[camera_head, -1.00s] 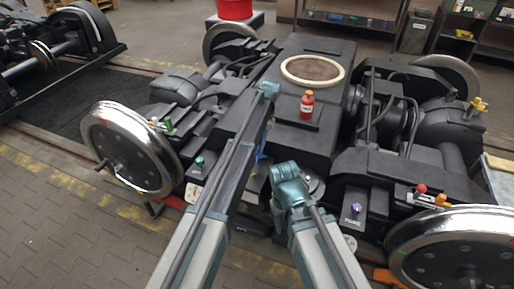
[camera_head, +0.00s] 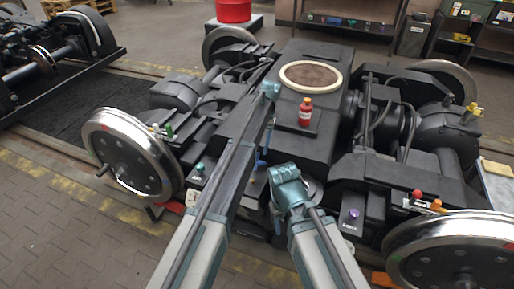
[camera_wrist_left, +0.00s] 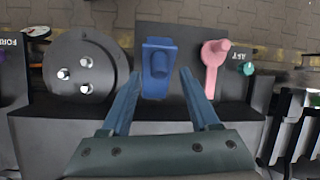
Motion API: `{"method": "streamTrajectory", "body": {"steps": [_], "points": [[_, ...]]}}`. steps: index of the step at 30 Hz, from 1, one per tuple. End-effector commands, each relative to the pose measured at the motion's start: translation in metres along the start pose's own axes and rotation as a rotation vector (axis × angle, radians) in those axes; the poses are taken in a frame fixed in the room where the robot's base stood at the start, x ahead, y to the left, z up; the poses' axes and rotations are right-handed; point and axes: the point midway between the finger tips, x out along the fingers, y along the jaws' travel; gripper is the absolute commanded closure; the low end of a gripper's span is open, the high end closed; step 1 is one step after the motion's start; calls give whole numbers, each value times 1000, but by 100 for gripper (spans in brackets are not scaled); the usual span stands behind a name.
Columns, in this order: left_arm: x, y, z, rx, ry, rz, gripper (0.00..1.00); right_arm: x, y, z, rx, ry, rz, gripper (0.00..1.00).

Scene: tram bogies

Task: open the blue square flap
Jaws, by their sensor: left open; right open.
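The blue square flap (camera_wrist_left: 157,82) is at the middle of the left wrist view, with a blue knob standing out on its face. It looks closed, though its hinge is not clear. My left gripper (camera_wrist_left: 159,74) is open and empty, with one finger on each side of the flap's near part. I cannot tell whether the fingers touch it. In the head view, my left arm largely covers this spot. My right gripper (camera_head: 277,212) is low beside the bogie's middle, small and partly hidden by its own wrist. I see nothing held in it.
A pink lever (camera_wrist_left: 211,62) and a teal knob (camera_wrist_left: 248,68) lie right of the flap. A round black cover (camera_wrist_left: 84,66) with bright bolts lies left. A red bottle (camera_head: 305,113) stands on the bogie, and a purple knob (camera_head: 354,214) sits at right.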

Motion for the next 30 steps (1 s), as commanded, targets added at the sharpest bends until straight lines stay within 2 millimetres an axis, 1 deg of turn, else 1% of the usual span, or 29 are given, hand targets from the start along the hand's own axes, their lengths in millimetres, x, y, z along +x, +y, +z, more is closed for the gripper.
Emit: {"method": "streamTrajectory", "body": {"steps": [1,12,16,18,21,29,30], "points": [[-16,-1,1,0,0,0,38,-15,1,1,0,0,0,50],[-78,-1,1,1,0,0,38,-72,7,4,1,0,0,50],[-96,0,1,1,0,0,38,-88,8,5,1,0,0,50],[-102,0,1,0,0,0,38,-94,9,6,1,0,0,50],[-107,0,0,0,0,0,38,-98,9,6,1,0,0,50],[-106,0,0,0,0,0,38,-97,9,6,1,0,0,50],[-106,0,0,0,0,0,40,-97,9,6,1,0,0,50]]}}
